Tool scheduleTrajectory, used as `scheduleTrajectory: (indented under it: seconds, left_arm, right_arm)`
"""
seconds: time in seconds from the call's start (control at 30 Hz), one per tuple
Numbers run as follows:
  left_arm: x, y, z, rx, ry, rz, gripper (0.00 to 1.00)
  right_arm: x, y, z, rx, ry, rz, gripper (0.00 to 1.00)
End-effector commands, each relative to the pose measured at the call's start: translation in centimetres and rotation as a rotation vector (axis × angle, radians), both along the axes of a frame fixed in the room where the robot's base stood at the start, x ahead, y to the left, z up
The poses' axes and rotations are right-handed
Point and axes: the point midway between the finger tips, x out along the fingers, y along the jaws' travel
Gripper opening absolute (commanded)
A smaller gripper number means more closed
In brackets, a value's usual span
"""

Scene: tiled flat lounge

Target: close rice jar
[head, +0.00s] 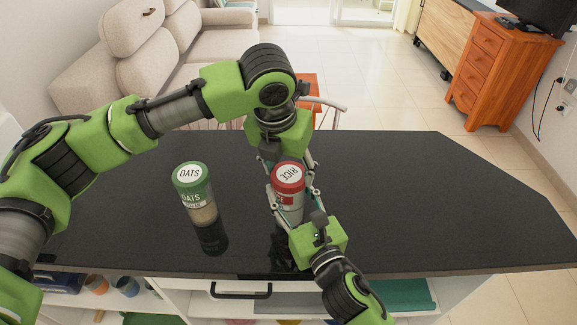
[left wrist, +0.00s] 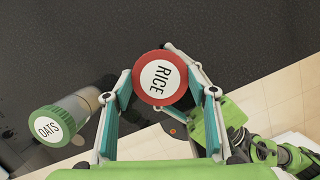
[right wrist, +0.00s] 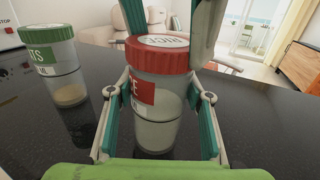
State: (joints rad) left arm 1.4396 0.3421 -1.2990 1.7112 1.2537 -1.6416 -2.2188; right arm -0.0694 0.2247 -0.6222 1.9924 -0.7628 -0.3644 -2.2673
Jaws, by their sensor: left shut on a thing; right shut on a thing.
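The rice jar (head: 289,203) stands upright on the black counter, a clear jar with pale contents and a red and white label. Its red lid (head: 288,178), marked RICE, sits level on top; I cannot tell how tightly it is seated. My left gripper (left wrist: 165,85) comes down from above and is shut on the red lid, with a finger on either side. My right gripper (right wrist: 155,100) reaches in from the front and is shut around the jar's body below the lid. The right wrist view shows the pale filling in the lower part of the jar (right wrist: 155,130).
A green-lidded oats jar (head: 196,200) stands on the counter to the left of the rice jar. The counter (head: 430,210) is clear to the right. Open shelves (head: 170,305) with cups lie below its front edge. A sofa and a wooden drawer unit (head: 490,75) stand behind.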

Motion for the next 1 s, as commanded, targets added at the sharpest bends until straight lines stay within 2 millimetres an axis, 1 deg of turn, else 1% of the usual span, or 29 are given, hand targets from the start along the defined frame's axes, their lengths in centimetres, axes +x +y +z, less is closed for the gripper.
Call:
scheduleTrajectory:
  seconds: [0.1, 0.13, 0.27, 0.37, 0.5, 0.6, 0.7, 0.8, 1.0]
  left_arm:
    - [-0.01, 0.01, -0.27, 0.000, 0.001, 0.000, 0.38]
    - [-0.02, 0.02, -0.29, 0.000, 0.000, 0.000, 0.38]
    - [0.03, 0.07, -0.26, 0.000, 0.002, -0.035, 0.38]
    - [0.07, 0.11, -0.24, -0.001, 0.004, -0.142, 0.38]
    - [0.10, 0.16, -0.26, -0.002, 0.004, -0.346, 0.38]
    - [0.11, 0.15, -0.26, -0.001, 0.005, -0.467, 0.38]
    - [0.12, 0.15, -0.23, -0.001, 0.002, -0.547, 0.38]
    - [0.09, 0.12, -0.22, -0.002, 0.001, -0.582, 0.38]
    - [0.09, 0.11, -0.20, -0.002, 0.000, -0.585, 0.38]
  right_arm:
    - [0.00, -0.01, 0.03, 0.000, -0.001, 0.000, 0.08]
    - [0.00, -0.01, 0.03, 0.000, -0.001, 0.000, 0.00]
    - [0.02, -0.01, 0.03, 0.000, -0.001, 0.000, 0.00]
    - [0.02, -0.01, 0.02, 0.000, 0.000, 0.000, 0.00]
    - [0.02, -0.02, 0.02, -0.001, 0.000, -0.001, 0.00]
    - [0.02, -0.02, 0.01, -0.001, 0.000, -0.001, 0.00]
    - [0.02, -0.03, 0.01, -0.001, 0.000, -0.001, 0.00]
    - [0.03, -0.04, 0.00, -0.001, 0.000, -0.001, 0.00]
    - [0.04, -0.06, -0.01, 0.000, 0.001, -0.001, 0.00]
